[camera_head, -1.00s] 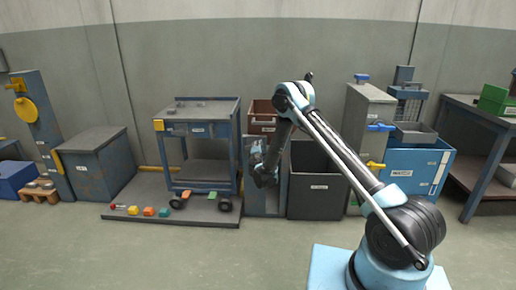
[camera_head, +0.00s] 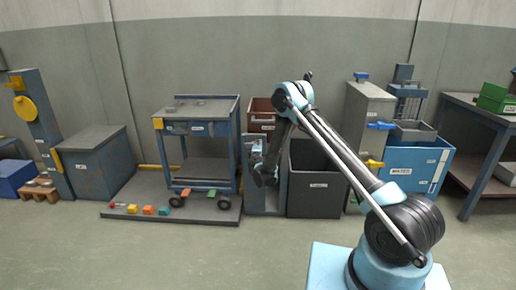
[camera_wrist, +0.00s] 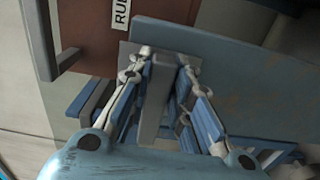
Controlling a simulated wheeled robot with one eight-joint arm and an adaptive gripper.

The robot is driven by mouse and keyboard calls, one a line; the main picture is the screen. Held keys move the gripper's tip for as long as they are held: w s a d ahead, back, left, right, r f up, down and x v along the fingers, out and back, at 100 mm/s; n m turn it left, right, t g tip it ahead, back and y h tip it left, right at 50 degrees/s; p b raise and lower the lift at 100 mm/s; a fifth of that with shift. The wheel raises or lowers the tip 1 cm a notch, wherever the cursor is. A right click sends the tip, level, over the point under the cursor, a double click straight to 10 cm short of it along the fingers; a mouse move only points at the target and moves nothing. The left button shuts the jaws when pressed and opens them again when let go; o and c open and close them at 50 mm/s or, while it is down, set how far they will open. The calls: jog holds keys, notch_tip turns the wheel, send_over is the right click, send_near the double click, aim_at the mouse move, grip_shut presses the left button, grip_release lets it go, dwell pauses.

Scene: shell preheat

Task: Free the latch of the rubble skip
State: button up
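The rubble skip (camera_wrist: 85,28) is a brown box at the upper left of the wrist view, with a label partly cut off after "RU". In the head view the brown skip (camera_head: 261,105) stands by the wall behind my gripper. My gripper (camera_wrist: 163,66) has its two fingers on either side of an upright grey bar (camera_wrist: 154,105), which may be the latch. The fingertips are close to the bar; whether they press on it I cannot tell. In the head view my gripper (camera_head: 262,172) is in front of a grey-blue stand, largely hidden by my wrist.
A dark open bin (camera_head: 314,195) stands just right of my gripper. A blue cart (camera_head: 205,145) stands on a low platform to the left, with coloured blocks (camera_head: 148,210) at its front edge. A blue bin (camera_head: 415,165) is farther right. The front floor is clear.

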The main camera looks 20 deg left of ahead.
jog(key=o, duration=0.3)
jog(key=shift+w+d+f, duration=0.1)
jog(key=shift+f, duration=0.05)
jog(key=v, duration=0.7)
jog(key=shift+s, duration=0.25)
